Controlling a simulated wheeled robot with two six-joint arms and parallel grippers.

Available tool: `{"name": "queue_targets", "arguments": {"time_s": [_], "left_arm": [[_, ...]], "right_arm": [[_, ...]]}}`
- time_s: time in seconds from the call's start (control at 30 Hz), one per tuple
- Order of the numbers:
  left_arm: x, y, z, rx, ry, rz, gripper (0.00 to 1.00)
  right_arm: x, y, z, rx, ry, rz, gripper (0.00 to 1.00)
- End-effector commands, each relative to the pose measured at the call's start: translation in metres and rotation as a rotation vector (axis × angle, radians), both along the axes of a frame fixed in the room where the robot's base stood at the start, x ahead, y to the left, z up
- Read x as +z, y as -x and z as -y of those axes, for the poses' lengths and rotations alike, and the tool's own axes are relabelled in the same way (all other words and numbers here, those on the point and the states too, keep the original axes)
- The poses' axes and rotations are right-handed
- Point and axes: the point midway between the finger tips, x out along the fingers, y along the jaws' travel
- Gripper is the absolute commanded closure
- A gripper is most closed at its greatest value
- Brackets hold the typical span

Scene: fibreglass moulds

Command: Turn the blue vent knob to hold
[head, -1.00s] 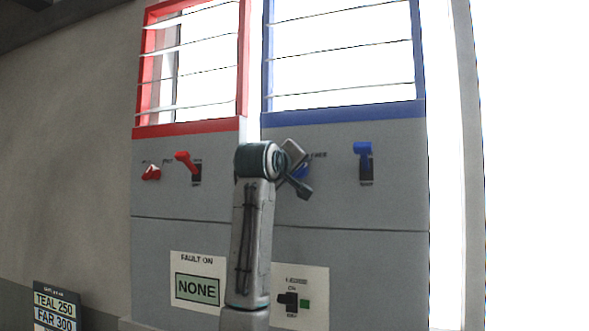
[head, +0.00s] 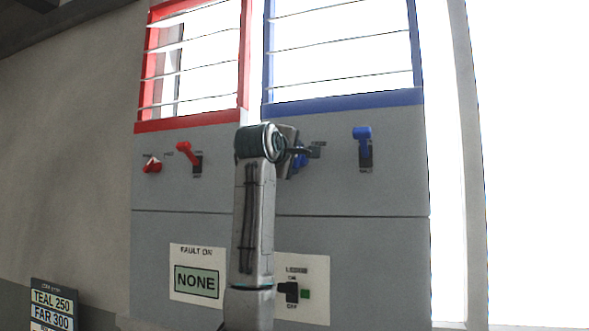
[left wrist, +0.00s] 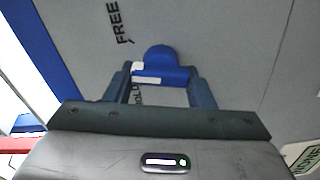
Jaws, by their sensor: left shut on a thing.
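The blue vent knob (left wrist: 160,72) sits between the two fingers of my left gripper (left wrist: 160,88) in the left wrist view, and the gripper is shut on it. A white mark shows on the knob's left side there. The word FREE stands on the grey panel at upper left of the knob, and a partly covered HOLD label shows below it. In the head view the blue knob (head: 301,158) is partly hidden behind my left gripper (head: 305,153). My right gripper is not in view.
A blue lever (head: 363,140) is right of the knob. A red knob (head: 152,165) and a red lever (head: 186,150) are on the left. Below are a fault sign (head: 197,281) reading NONE and a black switch (head: 290,291). Louvred red and blue windows stand above.

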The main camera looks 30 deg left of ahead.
Motion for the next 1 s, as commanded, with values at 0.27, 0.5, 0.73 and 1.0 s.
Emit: {"name": "queue_targets", "arguments": {"time_s": [0.27, 0.5, 0.73, 1.0], "left_arm": [[-0.007, 0.000, 0.000, -0.001, 0.255, 0.059, 0.74], [-0.008, -0.001, 0.000, -0.001, 0.476, 0.111, 0.74], [-0.009, -0.001, 0.001, 0.000, 0.678, 0.160, 0.74], [-0.009, -0.001, 0.002, 0.001, 0.865, 0.203, 0.74]], "right_arm": [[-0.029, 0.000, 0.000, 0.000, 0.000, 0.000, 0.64], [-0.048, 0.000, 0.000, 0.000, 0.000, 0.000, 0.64], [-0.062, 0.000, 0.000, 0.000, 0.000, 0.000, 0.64], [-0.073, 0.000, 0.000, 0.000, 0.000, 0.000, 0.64]]}}
